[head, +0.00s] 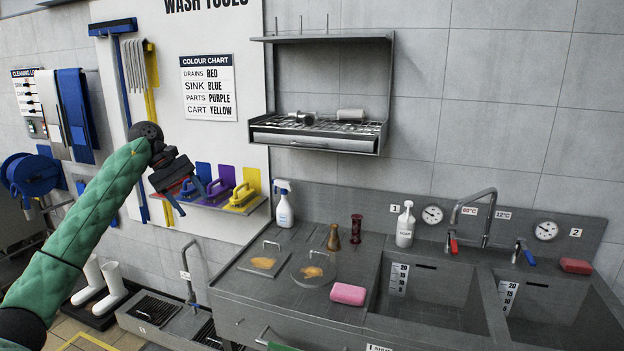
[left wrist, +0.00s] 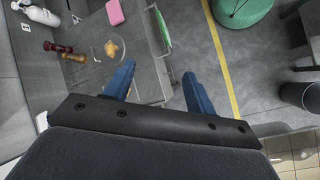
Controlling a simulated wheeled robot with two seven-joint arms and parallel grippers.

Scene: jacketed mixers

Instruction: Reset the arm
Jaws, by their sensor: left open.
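My left arm in its green sleeve reaches in from the left in the head view. My left gripper (head: 188,199) is raised in front of the wash tools board (head: 212,60), apart from the counter. Its two blue fingers are spread with nothing between them. In the left wrist view the open fingers (left wrist: 159,72) show above the counter edge and the floor. My right gripper is in neither view.
A steel counter with two sinks (head: 432,290) stands at right. A wall rack (head: 318,136) hangs above. Coloured brushes (head: 243,194) sit on a shelf near my gripper.

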